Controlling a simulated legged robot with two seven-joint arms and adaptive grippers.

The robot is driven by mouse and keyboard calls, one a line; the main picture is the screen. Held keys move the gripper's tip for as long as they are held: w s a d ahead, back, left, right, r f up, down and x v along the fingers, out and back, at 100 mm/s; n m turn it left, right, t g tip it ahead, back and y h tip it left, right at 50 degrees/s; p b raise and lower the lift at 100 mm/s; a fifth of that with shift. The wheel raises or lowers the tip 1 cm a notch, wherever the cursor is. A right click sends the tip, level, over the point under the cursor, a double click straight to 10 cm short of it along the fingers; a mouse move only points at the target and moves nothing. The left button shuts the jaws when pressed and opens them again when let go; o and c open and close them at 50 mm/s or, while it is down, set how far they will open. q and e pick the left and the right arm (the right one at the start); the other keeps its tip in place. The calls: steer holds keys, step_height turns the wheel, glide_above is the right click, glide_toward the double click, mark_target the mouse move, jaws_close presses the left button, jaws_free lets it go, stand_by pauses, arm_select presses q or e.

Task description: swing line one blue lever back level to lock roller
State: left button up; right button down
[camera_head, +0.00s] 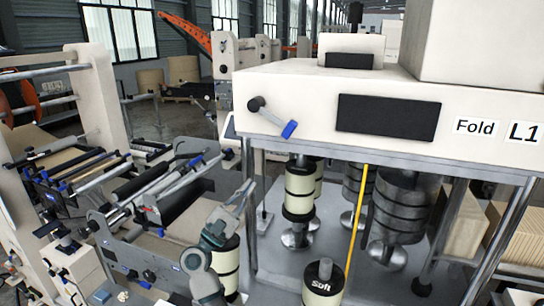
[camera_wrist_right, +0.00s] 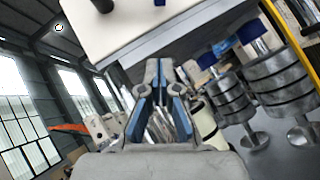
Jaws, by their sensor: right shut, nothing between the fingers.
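The blue lever (camera_head: 289,129) is on the front of the white machine housing marked "Fold L1". It runs from a black pivot knob (camera_head: 255,104) and slants down to the right, not level. In the wrist view a small blue piece (camera_wrist_right: 160,3), which looks like the lever's end, is cut by the top edge. My right gripper (camera_head: 244,192) is below and left of the lever, apart from it, pointing up. In the wrist view its fingertips (camera_wrist_right: 159,64) are together with nothing between them. My left gripper is not in view. I cannot single out the roller.
A black panel (camera_head: 388,117) is right of the lever. Below the housing are metal posts, a yellow rod (camera_head: 356,230) and stacked rolls (camera_head: 299,190). Roller frames with blue-ended bars (camera_head: 165,190) fill the left. Open space lies in front of the lever.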

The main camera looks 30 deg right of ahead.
steer(key=p+x, duration=0.1)
steer(key=x, duration=0.3)
steer(key=s+r+p+x, duration=0.1)
steer(key=p+x, duration=0.1)
steer(key=x, duration=0.2)
steer(key=a+p+x, duration=0.1)
steer(key=p+x, duration=0.1)
steer(key=x, duration=0.1)
steer(key=shift+s+d+r, duration=0.1)
steer(key=shift+d+r, duration=0.25)
steer(key=shift+r, duration=0.25)
steer(key=shift+s+d+r+p, duration=0.3)
steer(key=shift+d+r, duration=0.05)
steer(key=shift+w+a, duration=0.15)
steer(key=shift+a, duration=0.05)
